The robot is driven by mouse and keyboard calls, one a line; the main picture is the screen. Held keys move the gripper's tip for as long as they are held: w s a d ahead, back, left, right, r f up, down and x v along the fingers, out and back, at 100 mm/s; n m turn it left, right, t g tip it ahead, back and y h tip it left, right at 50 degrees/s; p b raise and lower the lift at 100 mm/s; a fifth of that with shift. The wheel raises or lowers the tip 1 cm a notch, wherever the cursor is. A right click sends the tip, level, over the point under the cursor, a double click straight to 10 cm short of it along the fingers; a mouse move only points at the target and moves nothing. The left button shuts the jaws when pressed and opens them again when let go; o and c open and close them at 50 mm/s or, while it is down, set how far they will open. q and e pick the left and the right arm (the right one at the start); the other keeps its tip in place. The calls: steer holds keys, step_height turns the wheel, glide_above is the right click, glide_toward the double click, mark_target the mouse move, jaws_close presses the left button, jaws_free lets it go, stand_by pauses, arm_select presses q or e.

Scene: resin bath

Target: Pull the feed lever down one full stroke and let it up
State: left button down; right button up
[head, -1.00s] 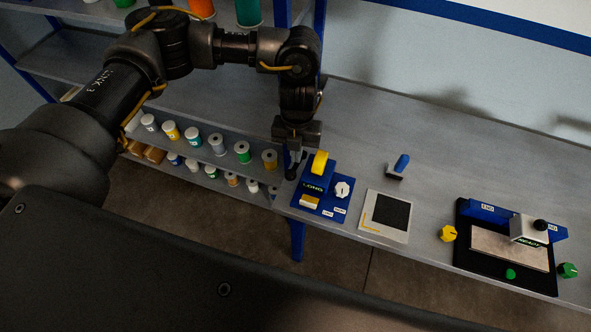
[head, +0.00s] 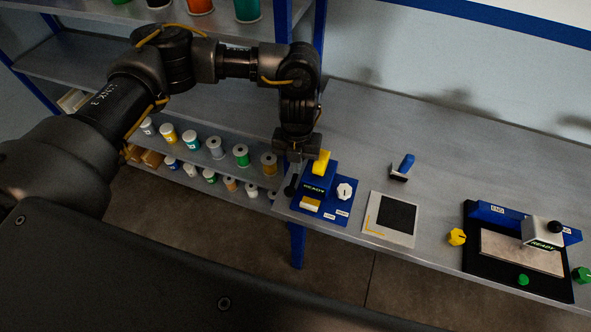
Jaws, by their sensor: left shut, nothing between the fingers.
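A blue machine (head: 316,180) with a yellow top part stands near the bench's left end. Its small display reads READY, and a white knob (head: 344,191) sits at its right. A dark lever end (head: 290,188), which looks like the feed lever, shows at the machine's left side, low down. My left gripper (head: 295,171) is shut and points down just above this dark end, with nothing held. Whether they touch is hard to tell. My right gripper is not in view.
Right of the machine lie a white-framed dark pad (head: 391,217), a blue-handled tool (head: 403,168) and a yellow knob (head: 456,237). A black-and-blue station (head: 490,268) stands at the far right. Shelves of spools and jars (head: 215,147) are at the left. The bench's back is clear.

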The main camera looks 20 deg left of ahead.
arm_select(q)
steer(key=shift+w+a+r+b, duration=0.1)
steer(key=shift+w+r+b, duration=0.15)
steer(key=shift+w, duration=0.55)
steer(key=shift+w+a+r+b, duration=0.15)
steer(key=shift+w+r, duration=0.15)
steer(key=shift+w, duration=0.45)
step_height(320, 180, up, 11)
steer(key=w+b, duration=0.1)
steer(key=b, duration=0.1)
steer(key=shift+d+f, duration=0.1)
stand_by(0.3)
